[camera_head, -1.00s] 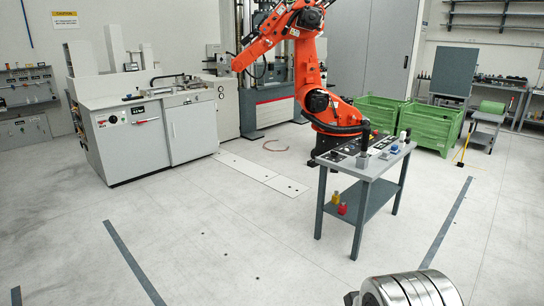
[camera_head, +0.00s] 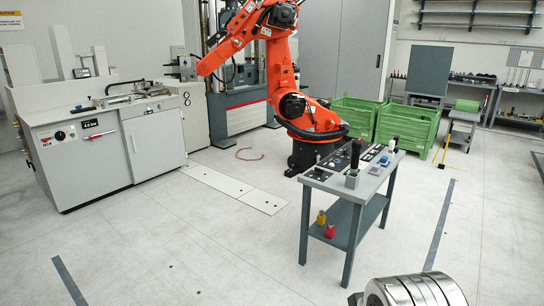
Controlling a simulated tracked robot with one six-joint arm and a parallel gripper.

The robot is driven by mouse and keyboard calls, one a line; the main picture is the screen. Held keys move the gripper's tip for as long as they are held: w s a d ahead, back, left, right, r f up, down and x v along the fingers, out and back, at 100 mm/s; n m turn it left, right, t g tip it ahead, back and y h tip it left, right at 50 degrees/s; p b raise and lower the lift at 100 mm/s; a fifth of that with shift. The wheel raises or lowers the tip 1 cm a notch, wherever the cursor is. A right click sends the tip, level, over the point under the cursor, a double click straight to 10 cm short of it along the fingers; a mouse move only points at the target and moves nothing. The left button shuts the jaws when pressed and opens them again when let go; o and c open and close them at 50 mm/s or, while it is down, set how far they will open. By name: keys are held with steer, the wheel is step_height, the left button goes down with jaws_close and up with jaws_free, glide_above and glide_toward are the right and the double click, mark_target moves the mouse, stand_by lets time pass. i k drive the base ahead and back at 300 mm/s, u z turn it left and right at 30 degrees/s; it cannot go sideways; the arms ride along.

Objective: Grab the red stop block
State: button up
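A small red block (camera_head: 330,231) with a narrower top stands on the lower shelf of the grey cart (camera_head: 348,258), near the shelf's front left end. A similar yellow block (camera_head: 321,217) stands right beside it, a little behind. I cannot tell from here whether they touch. The cart stands on the floor ahead of me, slightly right of centre. My gripper's fingers do not show. Only a shiny banded metal cylinder, likely part of my arm, shows at the bottom right, well apart from the blocks.
The cart's top carries a dark panel (camera_head: 352,180) and several small items. An orange industrial arm (camera_head: 291,90) stands behind the cart. Green crates (camera_head: 405,128) are at the back right. A white machine cabinet (camera_head: 75,155) is at the left. The floor before the cart is clear.

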mark_target(330, 233)
steer(key=i, duration=1.95)
steer(key=u, duration=0.5)
steer(key=i, duration=1.25)
steer(key=u, duration=0.15)
